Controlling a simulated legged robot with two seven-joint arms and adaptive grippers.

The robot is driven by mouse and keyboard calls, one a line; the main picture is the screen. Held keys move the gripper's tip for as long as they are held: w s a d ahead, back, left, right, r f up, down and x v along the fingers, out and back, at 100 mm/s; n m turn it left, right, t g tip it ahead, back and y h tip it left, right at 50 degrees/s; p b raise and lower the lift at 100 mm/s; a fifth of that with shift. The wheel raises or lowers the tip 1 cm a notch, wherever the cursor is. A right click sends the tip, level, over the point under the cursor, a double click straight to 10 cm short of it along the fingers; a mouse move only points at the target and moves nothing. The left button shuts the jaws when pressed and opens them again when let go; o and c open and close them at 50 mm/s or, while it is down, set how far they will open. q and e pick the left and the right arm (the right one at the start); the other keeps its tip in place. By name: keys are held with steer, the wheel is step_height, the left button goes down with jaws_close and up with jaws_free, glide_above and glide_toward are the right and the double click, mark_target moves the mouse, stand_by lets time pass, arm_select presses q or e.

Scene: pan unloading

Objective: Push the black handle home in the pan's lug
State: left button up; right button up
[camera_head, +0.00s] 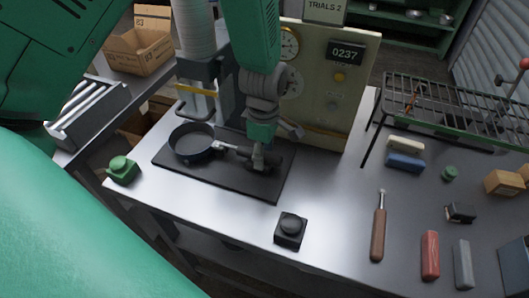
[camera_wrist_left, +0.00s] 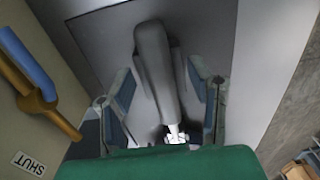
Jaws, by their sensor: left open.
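The dark round pan (camera_head: 192,143) sits on a black base plate (camera_head: 215,178) on the bench. A pale metal lug (camera_head: 224,147) sticks out from its right side. The black handle (camera_head: 240,151) lies in line with the lug; how deep it sits in it I cannot tell. My left gripper (camera_head: 261,164) is low over the handle's outer end, hiding part of it. In the left wrist view, the dark handle (camera_wrist_left: 155,70) lies between the spread fingers of my open left gripper (camera_wrist_left: 162,75), with bright metal (camera_wrist_left: 175,134) at its near end. My right gripper is not in view.
A gauge panel (camera_head: 325,88) stands behind the base plate. A green button box (camera_head: 122,170) is at left and a black knob box (camera_head: 291,230) in front. A wooden-handled tool (camera_head: 379,228), several blocks and a wire rack (camera_head: 440,105) lie at right.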

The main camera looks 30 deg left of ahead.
arm_select(q)
step_height(320, 180, up, 12)
steer(key=shift+w+f, duration=0.15)
steer(key=shift+f, duration=0.05)
stand_by(0.5)
